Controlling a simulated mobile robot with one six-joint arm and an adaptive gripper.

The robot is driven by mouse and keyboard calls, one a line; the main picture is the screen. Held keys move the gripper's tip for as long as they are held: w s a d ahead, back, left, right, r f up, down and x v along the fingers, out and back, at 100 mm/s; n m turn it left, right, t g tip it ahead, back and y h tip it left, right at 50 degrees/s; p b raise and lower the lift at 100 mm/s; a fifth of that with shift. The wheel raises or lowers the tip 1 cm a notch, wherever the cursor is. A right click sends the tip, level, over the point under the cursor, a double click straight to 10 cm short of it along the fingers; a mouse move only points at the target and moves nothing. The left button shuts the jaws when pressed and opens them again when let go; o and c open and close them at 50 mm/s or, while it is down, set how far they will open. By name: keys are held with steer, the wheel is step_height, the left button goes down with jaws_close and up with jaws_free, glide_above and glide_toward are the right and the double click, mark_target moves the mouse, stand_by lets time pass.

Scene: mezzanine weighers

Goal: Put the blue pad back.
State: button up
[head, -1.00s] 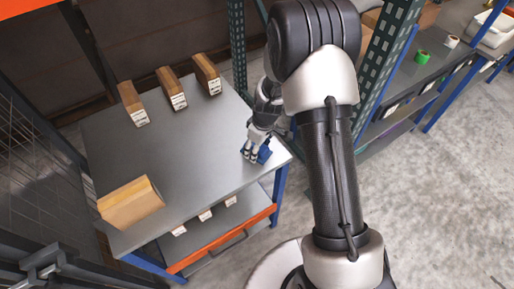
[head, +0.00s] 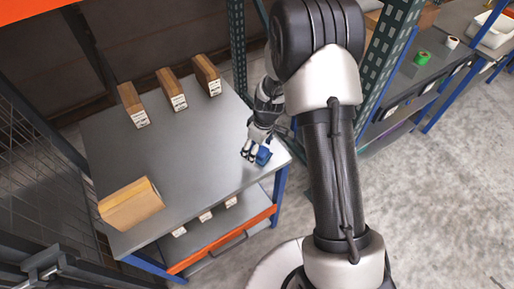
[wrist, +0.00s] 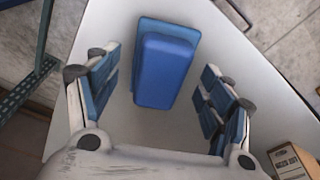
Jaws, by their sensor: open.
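The blue pad (wrist: 163,70) lies on the grey table top (wrist: 150,135) near its right front corner. In the head view the pad (head: 263,156) shows partly beside my fingers. My gripper (wrist: 158,102) is open, with its two blue-padded fingers apart on either side of the pad's near end. A gap shows between the pad and each finger. In the head view my gripper (head: 254,153) is low over the table at the pad. I cannot tell from these frames whether it touches the table.
Three brown boxes with white labels (head: 172,90) stand along the table's back. A larger cardboard box (head: 131,204) lies at the front left. The middle of the table is clear. A green rack post (head: 238,45) rises behind. A green tape roll (head: 422,57) sits on the right-hand shelf.

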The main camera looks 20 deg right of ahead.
step_height(320, 180, up, 11)
steer(key=s+d+p, duration=0.1)
steer(key=p, duration=0.2)
step_height(320, 180, up, 11)
steer(key=m, duration=0.2)
glide_above(261, 151)
steer(key=s, duration=0.4)
steer(key=s+r+m+t, duration=0.1)
steer(key=s+r+m, duration=0.1)
steer(key=s+r, duration=0.2)
steer(key=s+r+m+t, duration=0.1)
steer(key=s+r, duration=0.3)
steer(key=s, duration=0.6)
steer(key=s+a+r+m+t+h, duration=0.1)
steer(key=s+r+m, duration=0.2)
steer(key=s, duration=0.5)
steer(key=shift+r, duration=0.6)
